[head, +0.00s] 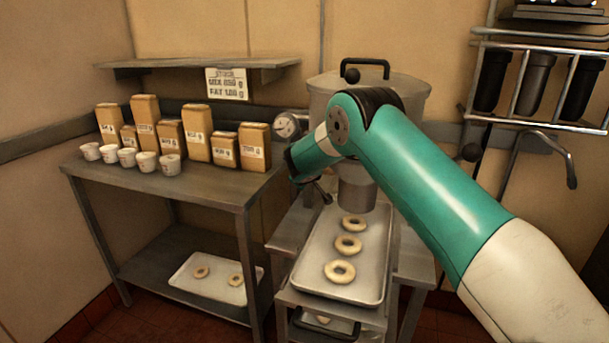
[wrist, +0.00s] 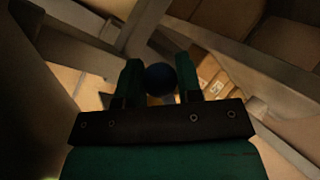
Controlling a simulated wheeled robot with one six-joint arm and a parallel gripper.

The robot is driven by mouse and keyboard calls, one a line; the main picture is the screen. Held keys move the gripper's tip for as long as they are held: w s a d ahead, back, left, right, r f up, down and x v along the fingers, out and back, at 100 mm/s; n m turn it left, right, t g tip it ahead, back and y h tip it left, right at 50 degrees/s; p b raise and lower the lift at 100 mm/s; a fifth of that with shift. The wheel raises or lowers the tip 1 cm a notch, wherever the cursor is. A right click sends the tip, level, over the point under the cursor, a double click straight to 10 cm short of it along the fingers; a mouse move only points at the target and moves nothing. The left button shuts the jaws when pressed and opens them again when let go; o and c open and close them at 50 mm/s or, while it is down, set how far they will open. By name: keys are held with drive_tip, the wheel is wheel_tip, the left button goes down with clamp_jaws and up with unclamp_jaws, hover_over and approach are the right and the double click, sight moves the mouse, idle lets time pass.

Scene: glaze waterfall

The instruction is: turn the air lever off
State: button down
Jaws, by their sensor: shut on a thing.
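In the wrist view, my gripper (wrist: 159,74) has its two green fingers on either side of a dark round knob (wrist: 160,80), shut on it. The knob looks like the end of the air lever; the lever's rod is hidden. In the head view, my green arm reaches to the front left of a large metal hopper (head: 410,98) with a spout (head: 357,190) below. The arm's end is beside a round gauge (head: 287,125). My fingers and the held knob are not clear there, so the lever's angle cannot be told.
A tray with several dough rings (head: 379,285) lies under the spout. At left, a metal table (head: 215,188) holds paper bags (head: 197,135) and white cups (head: 146,161); a lower tray (head: 220,290) holds two rings. A rack (head: 540,122) hangs at right. A shelf (head: 190,64) is above.

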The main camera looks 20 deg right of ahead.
idle(0.3)
drive_tip(key=c, duration=0.8)
unclamp_jaws()
drive_tip(key=b+v, duration=0.3)
drive_tip(key=v, duration=1.4)
drive_tip(key=shift+s+r, duration=0.1)
drive_tip(key=shift+s, duration=0.1)
